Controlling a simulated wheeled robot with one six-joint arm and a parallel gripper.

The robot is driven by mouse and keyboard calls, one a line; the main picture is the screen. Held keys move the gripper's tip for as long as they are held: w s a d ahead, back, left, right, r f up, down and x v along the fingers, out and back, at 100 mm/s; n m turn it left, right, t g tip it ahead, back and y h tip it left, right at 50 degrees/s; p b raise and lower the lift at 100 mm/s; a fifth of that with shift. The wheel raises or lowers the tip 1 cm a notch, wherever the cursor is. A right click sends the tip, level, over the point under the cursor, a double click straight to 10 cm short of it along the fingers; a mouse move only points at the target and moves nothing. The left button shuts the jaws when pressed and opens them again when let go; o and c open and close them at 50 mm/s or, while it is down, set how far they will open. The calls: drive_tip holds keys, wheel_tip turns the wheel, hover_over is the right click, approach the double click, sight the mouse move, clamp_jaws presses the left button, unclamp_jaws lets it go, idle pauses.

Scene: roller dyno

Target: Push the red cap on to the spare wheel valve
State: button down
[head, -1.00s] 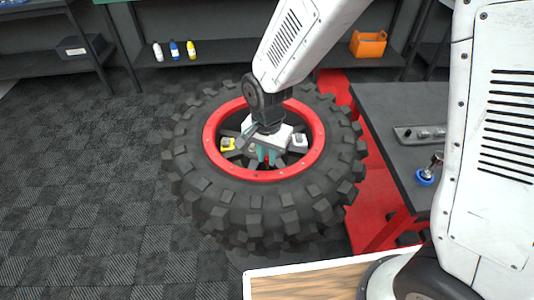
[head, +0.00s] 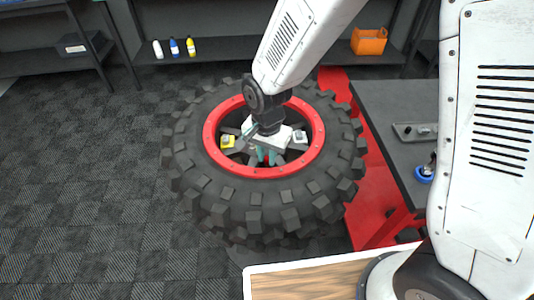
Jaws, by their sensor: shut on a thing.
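The spare wheel (head: 255,205) lies flat, a big black knobbly tyre around a red rim ring (head: 262,172) with dark spokes. My gripper (head: 265,158) points down inside the ring, near its middle. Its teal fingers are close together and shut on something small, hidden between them. The red cap does not show anywhere else, so it is most likely what the fingers hold. The valve cannot be made out; the gripper and the spokes cover that part.
Inside the rim are a yellow block (head: 228,141) and a grey-white block (head: 299,137). A dark bench (head: 395,110) with a grey tray (head: 415,131) and a blue-based item (head: 425,174) stands right. An orange bin (head: 369,41) and bottles (head: 175,47) sit on back shelves. Floor at left is clear.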

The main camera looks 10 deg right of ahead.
drive_tip(key=shift+s+d+f, duration=0.1)
drive_tip(key=shift+s+f, duration=0.1)
drive_tip(key=shift+f, duration=0.15)
drive_tip(key=shift+r, duration=0.25)
drive_tip(key=shift+w+r, duration=0.15)
drive_tip(key=shift+r, duration=0.2)
drive_tip(key=shift+w+r, duration=0.1)
drive_tip(key=shift+r, duration=1.75)
drive_tip(key=shift+r, duration=0.15)
drive_tip(key=shift+f, duration=0.25)
drive_tip(key=shift+f, duration=1.25)
drive_tip(key=shift+f, duration=0.75)
drive_tip(key=shift+s+f, duration=0.25)
drive_tip(key=shift+f, duration=0.05)
